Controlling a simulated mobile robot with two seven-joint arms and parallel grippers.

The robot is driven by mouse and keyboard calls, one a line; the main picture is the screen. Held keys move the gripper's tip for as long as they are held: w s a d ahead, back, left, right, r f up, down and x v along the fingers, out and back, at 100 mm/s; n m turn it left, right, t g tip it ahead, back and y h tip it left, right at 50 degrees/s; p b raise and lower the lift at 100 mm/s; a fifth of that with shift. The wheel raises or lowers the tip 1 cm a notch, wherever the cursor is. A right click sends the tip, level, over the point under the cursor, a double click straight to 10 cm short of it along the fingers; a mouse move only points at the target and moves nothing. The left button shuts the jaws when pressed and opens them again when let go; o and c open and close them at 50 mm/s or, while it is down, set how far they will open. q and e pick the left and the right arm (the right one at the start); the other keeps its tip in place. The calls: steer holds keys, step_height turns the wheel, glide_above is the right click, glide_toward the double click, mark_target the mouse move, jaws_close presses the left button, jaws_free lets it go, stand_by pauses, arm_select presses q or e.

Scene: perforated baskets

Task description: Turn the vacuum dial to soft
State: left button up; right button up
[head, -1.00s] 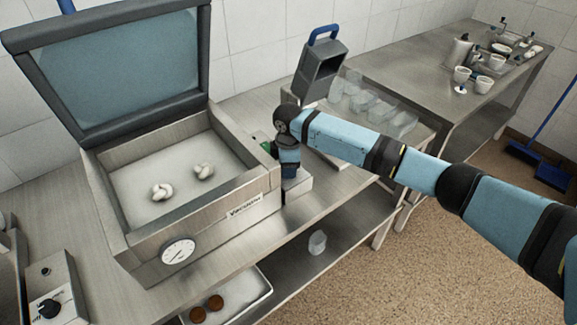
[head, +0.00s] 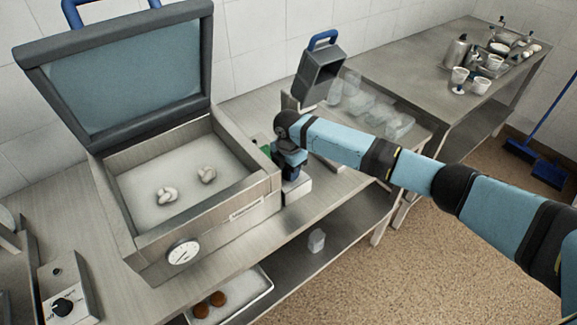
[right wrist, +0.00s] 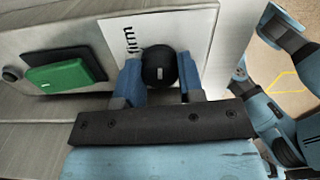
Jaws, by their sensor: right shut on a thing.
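The vacuum machine (head: 210,219) stands on the steel counter with its lid (head: 125,75) raised. In the right wrist view, its black dial (right wrist: 158,66) sits on a white plate (right wrist: 196,32) lettered "firm" beside the dial. No "soft" lettering shows. A small pale mark is on the dial, but which setting it points to I cannot tell. My right gripper (right wrist: 160,84) is shut on the dial, one blue finger on each side. In the head view, my right gripper (head: 290,172) is at the machine's right side, and the dial is hidden there. My left gripper is out of view.
A green switch (right wrist: 60,76) is beside the dial plate. Two pale knotted pieces (head: 168,194) lie in the chamber. A round gauge (head: 183,252) is on the front. A separate black knob (head: 62,306) is at lower left. Clear containers (head: 375,112) stand behind my right arm.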

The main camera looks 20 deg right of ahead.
steer(key=n, duration=0.4)
steer(key=shift+n+p, duration=0.3)
steer(key=n, duration=0.5)
steer(key=shift+n, duration=0.3)
steer(key=o, duration=0.9)
steer(key=shift+r, duration=0.1)
steer(key=shift+r+b, duration=0.95)
steer(key=shift+r, duration=5.9)
